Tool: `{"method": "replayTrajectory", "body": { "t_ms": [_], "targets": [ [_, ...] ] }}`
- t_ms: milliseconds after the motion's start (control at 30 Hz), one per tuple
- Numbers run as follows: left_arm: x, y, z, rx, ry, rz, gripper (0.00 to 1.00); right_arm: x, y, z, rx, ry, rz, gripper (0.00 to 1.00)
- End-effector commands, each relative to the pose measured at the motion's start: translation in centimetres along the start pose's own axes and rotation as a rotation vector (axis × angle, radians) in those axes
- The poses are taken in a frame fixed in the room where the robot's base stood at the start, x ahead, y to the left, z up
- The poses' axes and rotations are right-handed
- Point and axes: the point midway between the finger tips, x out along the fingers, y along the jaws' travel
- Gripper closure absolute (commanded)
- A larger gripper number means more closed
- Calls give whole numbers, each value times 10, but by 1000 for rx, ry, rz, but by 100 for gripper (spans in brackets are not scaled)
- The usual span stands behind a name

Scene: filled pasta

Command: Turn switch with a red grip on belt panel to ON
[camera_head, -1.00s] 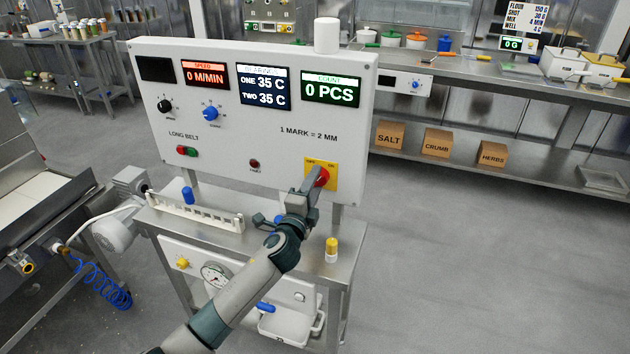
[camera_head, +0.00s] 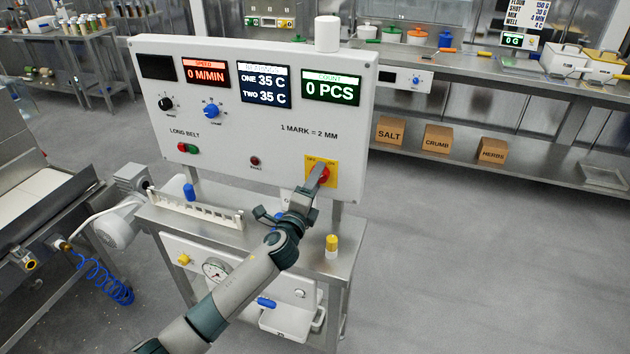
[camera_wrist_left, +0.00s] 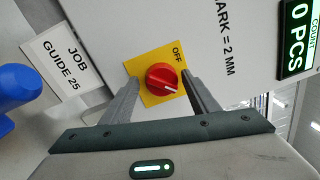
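The switch with a red grip (camera_head: 325,173) sits on a yellow plate (camera_head: 332,164) at the lower right of the white belt panel (camera_head: 225,150). My left gripper (camera_head: 318,175) is at the switch, in front of the plate. In the left wrist view, the red grip (camera_wrist_left: 163,78) lies between the two fingers of my left gripper (camera_wrist_left: 162,85), which stand apart with small gaps beside it. My right gripper is not in view.
Under the panel, a steel stand (camera_head: 345,240) carries a yellow-capped container (camera_head: 332,247) and a white toothed rack (camera_head: 195,210). A blue object (camera_wrist_left: 18,88) is near the gripper in the left wrist view. Open floor (camera_head: 470,260) lies to the right.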

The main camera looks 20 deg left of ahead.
Motion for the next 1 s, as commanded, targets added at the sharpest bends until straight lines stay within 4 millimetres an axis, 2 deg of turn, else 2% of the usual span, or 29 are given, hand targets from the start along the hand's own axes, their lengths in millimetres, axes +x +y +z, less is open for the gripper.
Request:
{"method": "replayTrajectory", "body": {
  "t_ms": [367, 567, 767, 1000],
  "targets": [
    [-1, -1, 1, -2, -1, -1, 40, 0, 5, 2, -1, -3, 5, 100],
    [-11, 0, 1, -2, -2, -2, 40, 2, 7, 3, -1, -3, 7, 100],
    [-38, 1, 0, -3, 0, -1, 40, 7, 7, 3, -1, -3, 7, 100],
    [-85, 2, 0, -3, 1, 0, 40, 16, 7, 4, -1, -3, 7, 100]
  ]
}}
